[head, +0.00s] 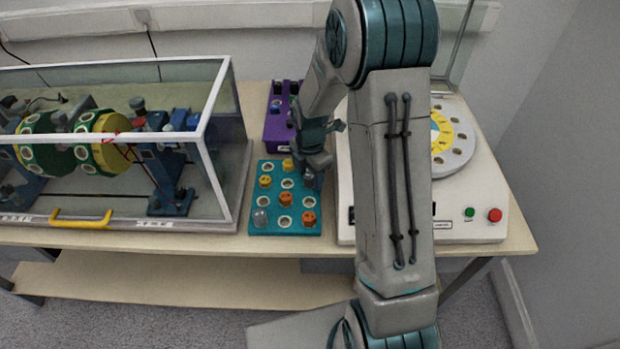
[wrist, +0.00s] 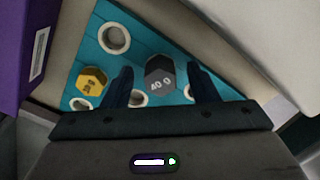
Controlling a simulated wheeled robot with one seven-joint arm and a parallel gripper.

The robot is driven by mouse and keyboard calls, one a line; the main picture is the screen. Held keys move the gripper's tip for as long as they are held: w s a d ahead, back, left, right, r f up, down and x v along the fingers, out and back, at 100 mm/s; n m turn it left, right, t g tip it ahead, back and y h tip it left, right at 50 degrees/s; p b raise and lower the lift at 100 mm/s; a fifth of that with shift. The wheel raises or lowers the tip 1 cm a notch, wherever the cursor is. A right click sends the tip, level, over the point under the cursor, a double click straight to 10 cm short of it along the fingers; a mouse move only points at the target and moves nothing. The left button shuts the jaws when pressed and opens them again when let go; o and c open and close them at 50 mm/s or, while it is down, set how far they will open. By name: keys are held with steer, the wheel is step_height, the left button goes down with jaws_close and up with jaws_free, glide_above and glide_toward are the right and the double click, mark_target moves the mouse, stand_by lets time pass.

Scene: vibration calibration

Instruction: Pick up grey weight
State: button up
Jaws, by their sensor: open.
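In the wrist view, a dark grey hexagonal weight (wrist: 159,76) marked 40 g stands on the teal board. My open gripper (wrist: 163,80) has one finger to its left and one to its right, with gaps showing. In the head view, my gripper (head: 314,165) is low over the right rear part of the teal board (head: 254,200) and hides what is under it. Another grey weight (head: 261,217) stands at the board's front left corner, apart from my gripper.
A yellow weight (wrist: 91,80) stands left of the fingers. Orange weights (head: 309,218) stand along the board's front right. A purple box (head: 278,130) is behind the board, a glass-sided case (head: 205,135) to its left and a white machine (head: 470,226) to its right.

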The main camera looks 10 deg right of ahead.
steer(key=shift+f, duration=0.25)
steer(key=c, duration=1)
steer(key=shift+r, duration=0.1)
steer(key=shift+c, duration=0.2)
